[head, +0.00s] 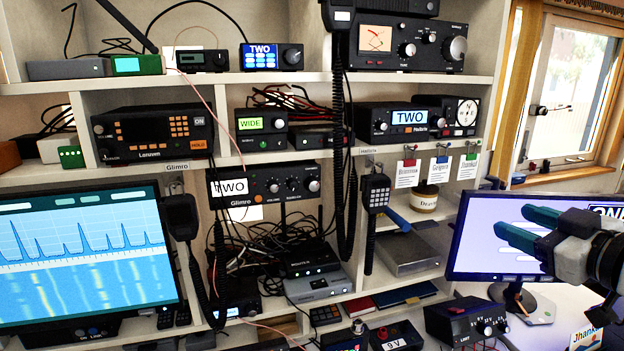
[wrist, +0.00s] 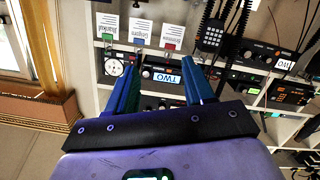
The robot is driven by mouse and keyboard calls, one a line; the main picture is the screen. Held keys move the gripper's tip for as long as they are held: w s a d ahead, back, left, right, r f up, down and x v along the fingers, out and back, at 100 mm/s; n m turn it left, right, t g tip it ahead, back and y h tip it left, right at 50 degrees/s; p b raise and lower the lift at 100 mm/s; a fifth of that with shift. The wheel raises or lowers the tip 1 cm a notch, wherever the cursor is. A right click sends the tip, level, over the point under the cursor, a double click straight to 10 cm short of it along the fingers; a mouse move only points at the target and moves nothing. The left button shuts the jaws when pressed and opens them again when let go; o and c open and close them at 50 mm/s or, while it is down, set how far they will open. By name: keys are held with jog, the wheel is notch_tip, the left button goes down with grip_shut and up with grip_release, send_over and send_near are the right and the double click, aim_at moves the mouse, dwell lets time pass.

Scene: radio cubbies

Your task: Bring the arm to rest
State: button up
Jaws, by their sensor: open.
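My gripper (head: 513,221) is at the right of the head view, in front of the right-hand monitor (head: 480,231). Its two teal fingers point left, apart from each other, with nothing between them. In the wrist view my gripper (wrist: 162,60) is also open and empty. The shelves look upside down there, and a radio reading TWO (wrist: 166,77) shows beyond the gap between the fingers. I see no contact between the fingers and anything else. Most of my arm is out of view.
Shelves of radios fill the middle and left, including a radio reading TWO (head: 406,122) and a handset (head: 376,193) with a hanging cord. A spectrum screen (head: 85,255) stands at the left. A black power supply (head: 466,321) is below the gripper. A window (head: 574,90) is at the upper right.

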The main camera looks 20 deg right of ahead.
jog(key=s+a+f+m+g, duration=0.15)
jog(key=a+f, duration=0.25)
jog(key=f, duration=0.5)
jog(key=s+a+f+m+g+y, duration=0.1)
jog(key=s+a+f+g, duration=0.15)
jog(key=f, duration=0.65)
jog(key=s+a+f+m+g, duration=0.1)
jog(key=a+f+g, duration=0.25)
jog(key=f, duration=0.65)
jog(key=s+a+f+g, duration=0.2)
jog(key=s+f+g, duration=0.2)
jog(key=s+f, duration=0.4)
jog(key=s+a+f+g+h, duration=0.1)
jog(key=s+a+f+g, duration=0.2)
jog(key=s+f, duration=0.5)
jog(key=s+m, duration=0.1)
jog(key=s, duration=0.4)
jog(key=shift+s+g, duration=0.15)
jog(key=shift+g, duration=0.2)
jog(key=shift+a+f, duration=0.1)
